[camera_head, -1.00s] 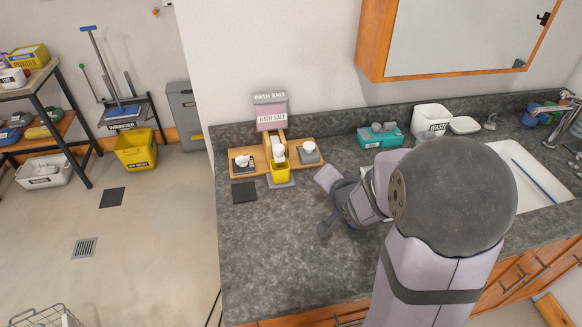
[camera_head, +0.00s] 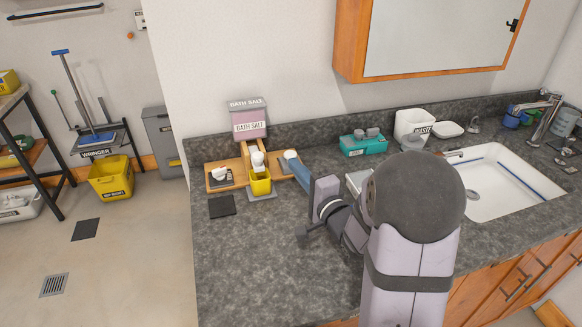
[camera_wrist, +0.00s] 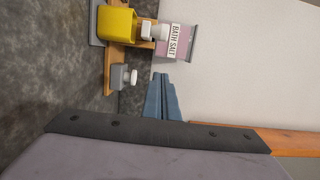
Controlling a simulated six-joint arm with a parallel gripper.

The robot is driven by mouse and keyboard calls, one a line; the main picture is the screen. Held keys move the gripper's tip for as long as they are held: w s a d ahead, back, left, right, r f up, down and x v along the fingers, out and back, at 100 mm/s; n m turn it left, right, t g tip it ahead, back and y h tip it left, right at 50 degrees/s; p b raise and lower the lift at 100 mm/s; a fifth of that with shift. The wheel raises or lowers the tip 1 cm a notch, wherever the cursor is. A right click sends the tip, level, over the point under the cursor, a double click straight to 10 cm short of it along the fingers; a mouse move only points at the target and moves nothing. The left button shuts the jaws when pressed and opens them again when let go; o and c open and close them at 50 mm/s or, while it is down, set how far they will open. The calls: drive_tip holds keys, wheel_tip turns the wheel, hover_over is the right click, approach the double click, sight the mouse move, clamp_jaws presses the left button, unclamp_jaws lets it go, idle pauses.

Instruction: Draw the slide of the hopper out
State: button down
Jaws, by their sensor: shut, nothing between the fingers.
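The hopper (camera_head: 249,121) is a pink-mauve box labelled BATH SALT at the back of the counter. A wooden chute leads forward from it, with a white knob-like part (camera_head: 258,160) over a yellow cup (camera_head: 261,184). The hopper also shows sideways in the wrist view (camera_wrist: 176,42), with the yellow cup (camera_wrist: 118,25). A grey block with a white knob (camera_wrist: 124,77) is on the wooden board's right wing. My gripper (camera_head: 292,160) has blue fingers, shut and empty, beside that knob. In the wrist view my fingertips (camera_wrist: 160,75) appear apart from it. Which part is the slide is unclear.
Another white-knobbed grey block (camera_head: 222,175) sits on the left wing of the wooden board. A dark pad (camera_head: 222,206) lies in front. The front counter is clear.

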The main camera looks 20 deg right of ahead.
sight(255, 154)
drive_tip(key=w+a+p, duration=0.3)
drive_tip(key=w+a, duration=0.2)
drive_tip(key=w, duration=0.1)
drive_tip(key=shift+w, duration=0.35)
idle(0.5)
drive_tip(key=shift+s+a+f, duration=0.15)
drive_tip(key=shift+s+a, duration=0.3)
drive_tip(key=shift+s, duration=0.4)
